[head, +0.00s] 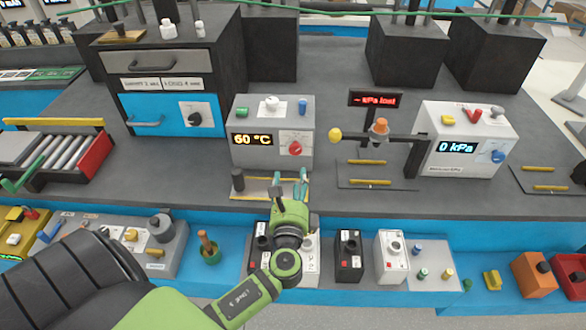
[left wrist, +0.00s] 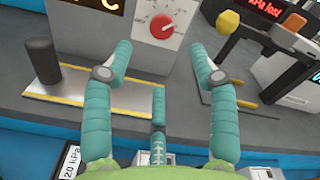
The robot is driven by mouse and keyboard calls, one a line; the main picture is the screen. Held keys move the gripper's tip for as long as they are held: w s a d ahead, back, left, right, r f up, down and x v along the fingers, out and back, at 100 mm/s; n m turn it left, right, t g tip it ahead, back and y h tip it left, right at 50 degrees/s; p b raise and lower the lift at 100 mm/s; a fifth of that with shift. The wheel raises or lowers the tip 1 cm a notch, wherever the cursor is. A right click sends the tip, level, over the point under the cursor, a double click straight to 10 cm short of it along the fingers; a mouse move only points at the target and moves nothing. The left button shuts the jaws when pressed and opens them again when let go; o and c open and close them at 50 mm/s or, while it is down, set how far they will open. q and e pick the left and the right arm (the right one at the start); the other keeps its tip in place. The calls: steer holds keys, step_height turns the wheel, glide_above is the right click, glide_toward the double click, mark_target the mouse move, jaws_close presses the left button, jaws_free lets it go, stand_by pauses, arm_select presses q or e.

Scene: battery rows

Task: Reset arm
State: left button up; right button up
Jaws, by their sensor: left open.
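My left arm comes in over the front edge of the bench in the head view. Its gripper (head: 290,188) has teal fingers and stands in front of the grey box reading 60 °C (head: 272,140). In the left wrist view the left gripper (left wrist: 142,72) is open with nothing between its fingers. The fingers point toward the box's red knob (left wrist: 162,26), which is beyond them. Below them is a yellow-edged plate (left wrist: 128,97) with a black cylinder (left wrist: 42,62) at its left. My right gripper is not in view.
A 0 kPa box (head: 465,140) stands to the right, with a red-lit sign (head: 375,100) left of it.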

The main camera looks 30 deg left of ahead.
arm_select(q)
steer(key=shift+s+d, duration=0.2)
steer(key=shift+s, duration=0.2)
